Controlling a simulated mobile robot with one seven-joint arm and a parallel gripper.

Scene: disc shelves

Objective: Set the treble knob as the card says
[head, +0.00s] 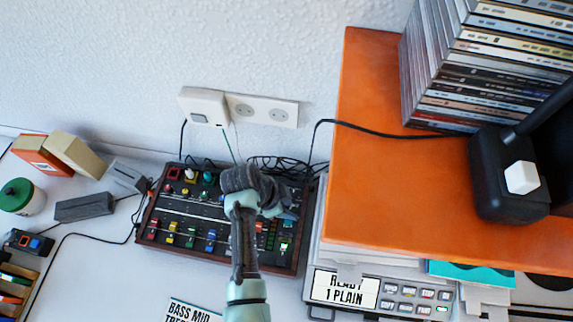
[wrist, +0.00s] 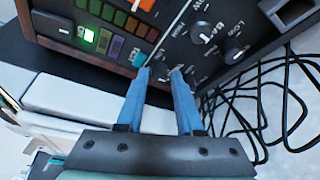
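The mixer panel (head: 165,215) with rows of coloured knobs lies on the table below the wall sockets in the head view. My gripper (wrist: 160,72) points down at its right part, and my wrist hides some of the panel. The treble knob's label cannot be made out. A white card (head: 193,311) reading "BASS MID" and part of a third word is cut off by the bottom edge.
An orange shelf (head: 385,190) with stacked disc cases (head: 475,75) rises close on the right. A grey device (head: 405,300) with a "READY 1 PLAIN" display sits below it. Black cables (wrist: 270,100) lie beside the panel. Boxes (head: 75,155) stand at the left.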

